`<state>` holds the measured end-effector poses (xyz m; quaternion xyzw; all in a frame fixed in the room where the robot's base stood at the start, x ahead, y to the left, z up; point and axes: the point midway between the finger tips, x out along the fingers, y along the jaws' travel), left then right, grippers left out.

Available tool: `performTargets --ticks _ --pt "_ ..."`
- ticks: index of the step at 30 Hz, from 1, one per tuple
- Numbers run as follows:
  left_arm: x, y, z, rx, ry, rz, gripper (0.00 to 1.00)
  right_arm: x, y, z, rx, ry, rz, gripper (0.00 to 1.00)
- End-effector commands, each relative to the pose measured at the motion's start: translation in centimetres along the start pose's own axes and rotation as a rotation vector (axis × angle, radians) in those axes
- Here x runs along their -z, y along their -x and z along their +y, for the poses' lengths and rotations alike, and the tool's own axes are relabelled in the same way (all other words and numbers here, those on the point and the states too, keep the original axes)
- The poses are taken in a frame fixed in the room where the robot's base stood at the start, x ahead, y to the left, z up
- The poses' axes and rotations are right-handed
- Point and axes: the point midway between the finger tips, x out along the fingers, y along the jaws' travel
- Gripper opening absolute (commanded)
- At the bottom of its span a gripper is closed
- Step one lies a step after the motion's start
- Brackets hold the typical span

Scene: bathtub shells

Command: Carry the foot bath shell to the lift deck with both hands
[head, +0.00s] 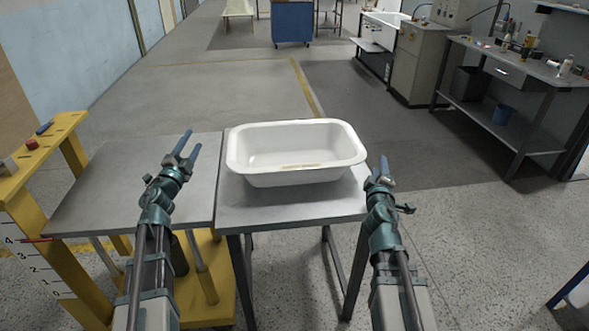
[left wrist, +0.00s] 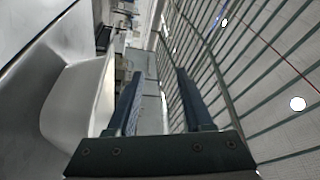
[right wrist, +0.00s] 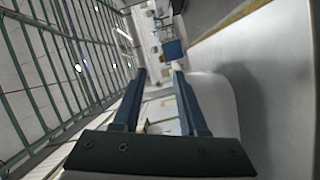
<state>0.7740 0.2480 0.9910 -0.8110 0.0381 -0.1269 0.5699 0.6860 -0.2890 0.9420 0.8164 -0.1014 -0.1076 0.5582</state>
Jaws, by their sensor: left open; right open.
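The foot bath shell (head: 296,150) is a white rectangular basin with a wide rim and a brownish mark inside. It sits upright on a grey metal table (head: 290,212). The lift deck (head: 130,185) is a grey plate on a yellow lift at the left, beside the table. My left gripper (head: 187,147) is open and empty over the deck, left of the shell and apart from it. My right gripper (head: 379,170) is open and empty near the shell's right end; I cannot tell if it touches. The shell also shows in the left wrist view (left wrist: 72,100) and the right wrist view (right wrist: 215,100).
The yellow lift frame (head: 60,140) carries a height scale and a red and a blue button. A workbench (head: 510,70) with tools stands at the back right. A blue cabinet (head: 292,22) stands far back. The floor behind the table is clear.

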Motion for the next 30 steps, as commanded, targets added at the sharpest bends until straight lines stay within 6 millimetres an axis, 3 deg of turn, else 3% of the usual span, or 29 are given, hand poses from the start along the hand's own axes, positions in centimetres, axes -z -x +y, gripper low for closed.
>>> performTargets --ticks 1,6,12,24,30 --pt "-1.0 0.3 1.6 -0.02 -0.057 0.078 0.52 -0.7 -0.5 -1.0 -0.018 0.058 0.05 0.42" --pt "-1.4 2.8 4.8 -0.125 -0.197 0.317 0.52 -0.9 -0.7 -2.1 -0.032 0.231 0.205 0.42" --pt "-2.0 5.5 7.4 -0.224 -0.265 0.473 0.52 -1.0 -0.5 -3.6 -0.013 0.344 0.306 0.42" --pt "-1.9 6.2 7.9 -0.251 -0.277 0.512 0.52 -0.9 -0.4 -3.8 -0.005 0.37 0.33 0.42" --pt "-1.5 5.2 8.2 -0.25 -0.276 0.512 0.52 -0.6 -1.6 -3.9 -0.005 0.369 0.331 0.42"
